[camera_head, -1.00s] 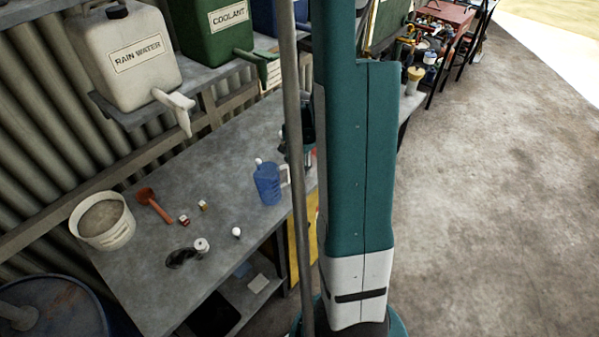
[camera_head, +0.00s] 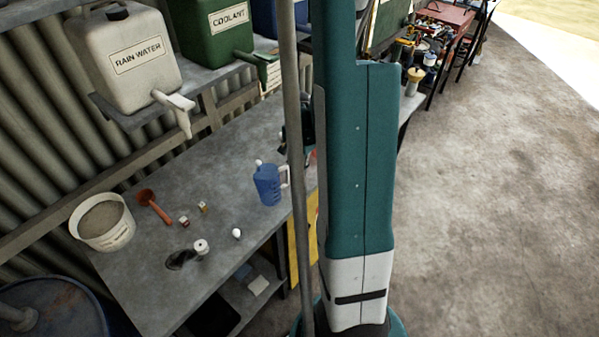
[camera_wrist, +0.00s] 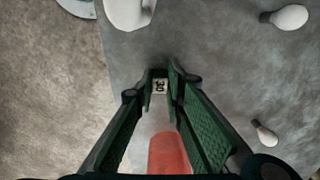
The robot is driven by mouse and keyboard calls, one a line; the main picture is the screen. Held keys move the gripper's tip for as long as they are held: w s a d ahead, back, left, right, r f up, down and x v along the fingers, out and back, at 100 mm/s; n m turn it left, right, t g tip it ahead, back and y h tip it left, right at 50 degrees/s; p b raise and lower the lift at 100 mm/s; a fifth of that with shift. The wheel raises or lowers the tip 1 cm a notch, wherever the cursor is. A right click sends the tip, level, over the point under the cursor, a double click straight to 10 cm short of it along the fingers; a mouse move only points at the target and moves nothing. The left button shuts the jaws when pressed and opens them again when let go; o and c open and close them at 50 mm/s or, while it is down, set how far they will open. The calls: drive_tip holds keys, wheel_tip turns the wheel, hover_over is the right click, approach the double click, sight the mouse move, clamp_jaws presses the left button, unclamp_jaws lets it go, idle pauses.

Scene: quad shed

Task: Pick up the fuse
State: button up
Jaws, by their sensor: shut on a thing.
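In the wrist view my gripper (camera_wrist: 161,82) has its green-padded fingers closed on the fuse (camera_wrist: 160,87), a small piece with a pale face marked "30" at the fingertips. A blurred red, rounded thing (camera_wrist: 168,153) shows between the fingers nearer the palm; I cannot tell whether it belongs to the fuse. The grey bench top lies beyond the fingers. In the head view my arm and a pole block most of the gripper, and the held fuse cannot be made out there.
The bench (camera_head: 140,270) also carries a blue jug (camera_head: 267,184), a red scoop (camera_head: 152,205), a white bucket (camera_head: 103,222) and small items. Bare floor lies right.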

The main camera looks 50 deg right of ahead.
drive_tip(key=shift+r, duration=0.15)
drive_tip(key=shift+r, duration=4.85)
drive_tip(key=shift+r, duration=0.1)
wheel_tip(320, 180, up, 5)
drive_tip(key=s+a+f+b, duration=0.1)
drive_tip(key=s+a, duration=0.7)
drive_tip(key=a, duration=0.3)
drive_tip(key=s+a, duration=0.8)
drive_tip(key=a, duration=0.3)
wheel_tip(320, 180, down, 10)
drive_tip(key=shift+f+n, duration=0.2)
drive_tip(key=shift+n, duration=0.1)
